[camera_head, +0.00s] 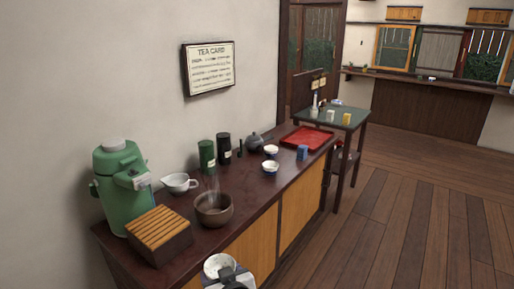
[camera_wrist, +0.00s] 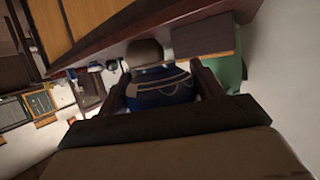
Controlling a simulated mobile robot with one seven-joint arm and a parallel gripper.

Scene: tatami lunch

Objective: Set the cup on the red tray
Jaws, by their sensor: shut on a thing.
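My gripper (camera_wrist: 162,82) is shut on a dark blue cup (camera_wrist: 160,92) with pale lines, which sits between the two dark fingers in the wrist view. In the head view, part of my arm shows at the bottom edge, in front of the counter; a round white shape there is too unclear to tell as cup or arm. The red tray (camera_head: 297,142) lies flat on the far end of the dark counter (camera_head: 250,196), well away from my arm. The tray's visible surface looks empty.
Two small bowls (camera_head: 270,167), a blue block-like thing (camera_head: 302,152) and a dark teapot (camera_head: 255,142) stand before the tray. Nearer are two canisters (camera_head: 207,154), a white pouring bowl (camera_head: 178,183), a steaming brown bowl (camera_head: 213,209), a slatted box (camera_head: 160,237) and a green flask (camera_head: 120,180). Floor at right is clear.

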